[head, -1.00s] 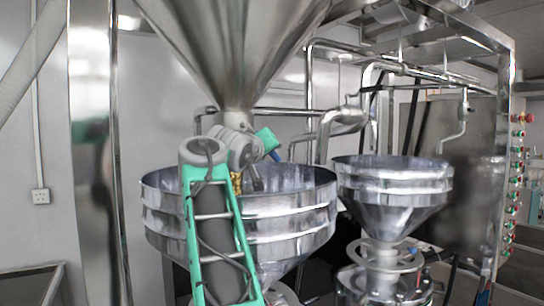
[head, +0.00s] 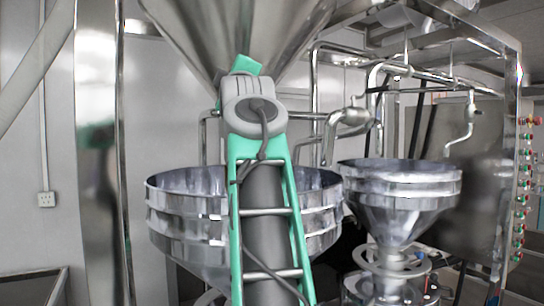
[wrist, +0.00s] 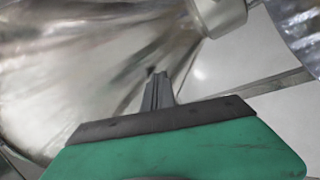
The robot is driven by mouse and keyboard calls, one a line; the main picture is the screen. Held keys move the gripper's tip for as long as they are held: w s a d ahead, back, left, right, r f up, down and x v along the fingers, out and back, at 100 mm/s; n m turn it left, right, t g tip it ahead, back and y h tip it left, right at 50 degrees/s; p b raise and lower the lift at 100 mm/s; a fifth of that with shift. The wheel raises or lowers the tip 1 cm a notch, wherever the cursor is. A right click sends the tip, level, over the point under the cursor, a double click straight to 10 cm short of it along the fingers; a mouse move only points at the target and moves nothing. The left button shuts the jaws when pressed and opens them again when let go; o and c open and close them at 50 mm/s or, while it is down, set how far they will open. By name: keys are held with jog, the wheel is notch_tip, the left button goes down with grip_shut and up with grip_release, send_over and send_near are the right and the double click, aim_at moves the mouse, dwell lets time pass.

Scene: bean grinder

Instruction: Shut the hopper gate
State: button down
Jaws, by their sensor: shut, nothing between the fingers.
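The large steel cone hopper (head: 230,35) hangs at the top of the head view. My arm covers its lower outlet there, and I cannot see the gate. In the wrist view the cone wall (wrist: 80,60) fills the left, and a short metal cylinder, which looks like the outlet neck (wrist: 218,14), is at the top right. My gripper (wrist: 158,85) is shut and empty. Its dark fingertips point up toward the cone wall, below and left of the cylinder; whether they touch the wall I cannot tell. The fingers are hidden in the head view.
A wide steel bowl (head: 185,228) stands below the hopper, behind my arm. A smaller funnel (head: 400,190) is to its right. Steel pipes (head: 345,120) run behind, and a frame post (head: 97,150) stands at the left. A button panel (head: 522,190) is at the far right.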

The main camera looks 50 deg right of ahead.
jog(key=s+d+f+n+g+y+p, duration=0.1)
jog(key=s+d+f+n+y, duration=0.35)
jog(key=f+n, duration=0.4)
jog(key=s+d+f+n+y+p, duration=0.2)
jog(key=s+d+f+n+y, duration=0.3)
jog(key=f+n, duration=0.35)
jog(key=w+d+h+p, duration=0.1)
jog(key=w+d+p, duration=0.1)
jog(key=w, duration=0.7)
jog(key=shift+f+g, duration=0.3)
jog(key=shift+f, duration=0.15)
jog(key=shift+d+n, duration=0.1)
jog(key=shift+n, duration=0.4)
